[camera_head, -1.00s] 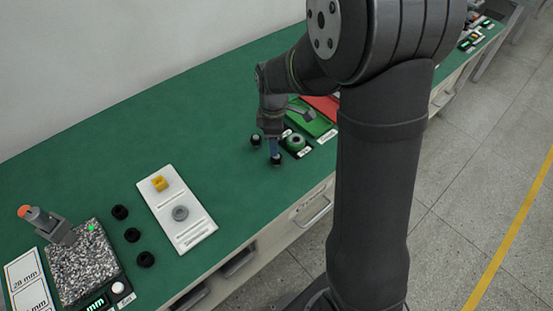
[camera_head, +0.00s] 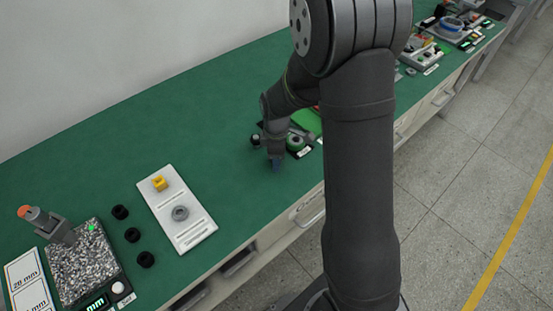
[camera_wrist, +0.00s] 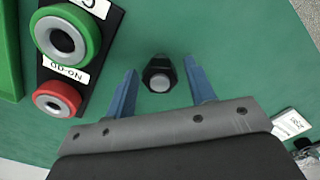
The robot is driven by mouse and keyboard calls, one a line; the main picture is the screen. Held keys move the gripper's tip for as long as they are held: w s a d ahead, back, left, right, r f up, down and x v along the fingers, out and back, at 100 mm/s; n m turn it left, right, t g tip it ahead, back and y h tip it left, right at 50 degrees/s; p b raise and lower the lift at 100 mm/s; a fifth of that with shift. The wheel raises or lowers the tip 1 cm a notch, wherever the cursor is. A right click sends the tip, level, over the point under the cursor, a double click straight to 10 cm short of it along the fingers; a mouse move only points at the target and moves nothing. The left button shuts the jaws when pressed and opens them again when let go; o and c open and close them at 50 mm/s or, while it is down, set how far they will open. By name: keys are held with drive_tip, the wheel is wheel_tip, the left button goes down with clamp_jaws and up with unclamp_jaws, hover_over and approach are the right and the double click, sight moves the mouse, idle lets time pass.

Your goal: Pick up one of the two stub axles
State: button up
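One stub axle (camera_wrist: 160,74), black and six-sided with a pale grey round end, shows in the wrist view. It lies between the two blue fingertips of my gripper (camera_wrist: 158,85), with green gaps on both sides. My gripper is open and holds nothing. In the head view my gripper (camera_head: 277,166) is low over the green bench and hides this axle. The other stub axle (camera_head: 255,140), small and dark, stands just left of my gripper.
A green ring (camera_wrist: 67,37) and a red ring (camera_wrist: 58,99) sit on a black gauge base left of the fingers. A white tray (camera_head: 163,207) with a yellow part and a grey ring lies to the left, beside several black parts. The bench between is clear.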

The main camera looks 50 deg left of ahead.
drive_tip(key=c, duration=0.9)
drive_tip(key=shift+r, duration=0.1)
